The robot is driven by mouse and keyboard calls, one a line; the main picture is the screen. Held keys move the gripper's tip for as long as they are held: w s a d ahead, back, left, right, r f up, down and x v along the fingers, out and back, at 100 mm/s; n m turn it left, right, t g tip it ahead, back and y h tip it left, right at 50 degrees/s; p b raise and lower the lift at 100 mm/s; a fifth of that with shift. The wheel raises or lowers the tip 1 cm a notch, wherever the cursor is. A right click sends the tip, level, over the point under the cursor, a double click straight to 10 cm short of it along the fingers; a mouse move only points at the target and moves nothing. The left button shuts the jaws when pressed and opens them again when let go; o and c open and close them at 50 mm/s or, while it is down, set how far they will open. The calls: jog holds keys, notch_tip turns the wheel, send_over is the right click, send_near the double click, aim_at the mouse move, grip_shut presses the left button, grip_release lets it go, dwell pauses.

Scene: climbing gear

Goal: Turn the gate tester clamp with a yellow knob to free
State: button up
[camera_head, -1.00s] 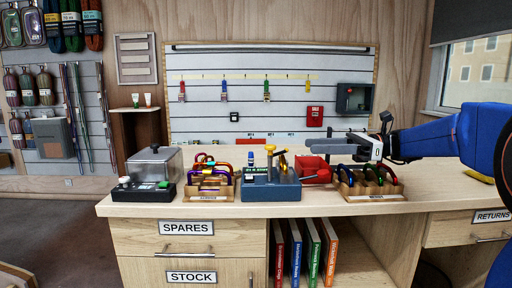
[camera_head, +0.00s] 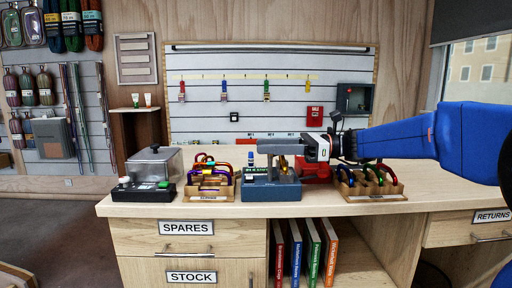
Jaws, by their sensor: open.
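The gate tester (camera_head: 270,193) is a blue-grey box on the counter, with a small blue-and-white part (camera_head: 251,158) standing at its left. My gripper (camera_head: 268,147) reaches in from the right, with its open fingers pointing left over the top of the tester. The yellow knob of the clamp is hidden behind or between the fingers. A gold piece (camera_head: 283,164) of the clamp shows just below the gripper. I cannot tell whether the fingers touch the knob.
A tray of carabiners (camera_head: 210,192) stands close at the tester's left, and another (camera_head: 375,193) at its right. A red box (camera_head: 316,168) sits behind, under my arm. A device with a clear cover (camera_head: 152,193) stands at the far left. The counter's front strip is clear.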

jog(key=shift+a, duration=1.75)
grip_shut()
